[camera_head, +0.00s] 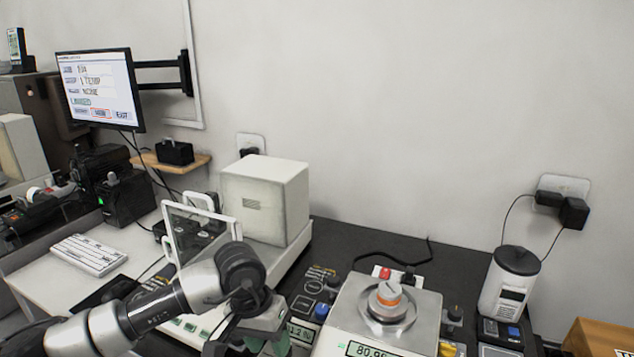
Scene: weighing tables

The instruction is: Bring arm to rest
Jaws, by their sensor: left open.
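My left arm comes in from the lower left. Its wrist is bent down, and the left gripper (248,345) points down at the bottom edge of the view. The gripper is open, with its fingers partly cut off by the frame, and I see nothing held between them. It is above the front of the dark bench, left of a silver balance (345,322). A small metal object with an orange band (389,292) sits upright on the balance's round pan, apart from the gripper. The balance display (375,350) is lit, its digits partly cut off. My right gripper is not in view.
A white box-shaped instrument (265,200) with an open clear frame stands behind my wrist. A white cylindrical device (508,285) stands at the right. A keyboard (88,255) lies on the left table below a wall-mounted monitor (97,88). A wooden box (600,338) is lower right.

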